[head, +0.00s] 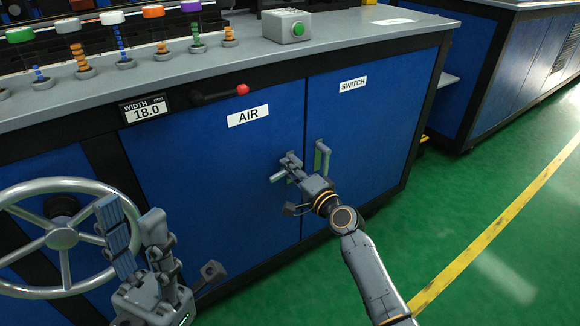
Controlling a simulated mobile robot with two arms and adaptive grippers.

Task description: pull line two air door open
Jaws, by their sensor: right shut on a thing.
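The AIR door (200,190) is a blue cabinet panel with a white AIR label (248,116). It looks closed, flush with the SWITCH door (365,125) on its right. My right gripper (288,170) is shut on the air door handle (277,177), near the door's right edge; the fingers hide most of that handle. My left gripper (138,225) is at the lower left, in front of the cabinet and just right of the handwheel. Its fingers point up and stand apart, with nothing seen between them.
The SWITCH door's upright handle (323,158) stands close to the right of my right gripper. A spoked handwheel (62,238) is at the left. A red-knobbed lever (242,89) and a width display (146,110) sit above the air door. Green floor (470,210) is clear at right.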

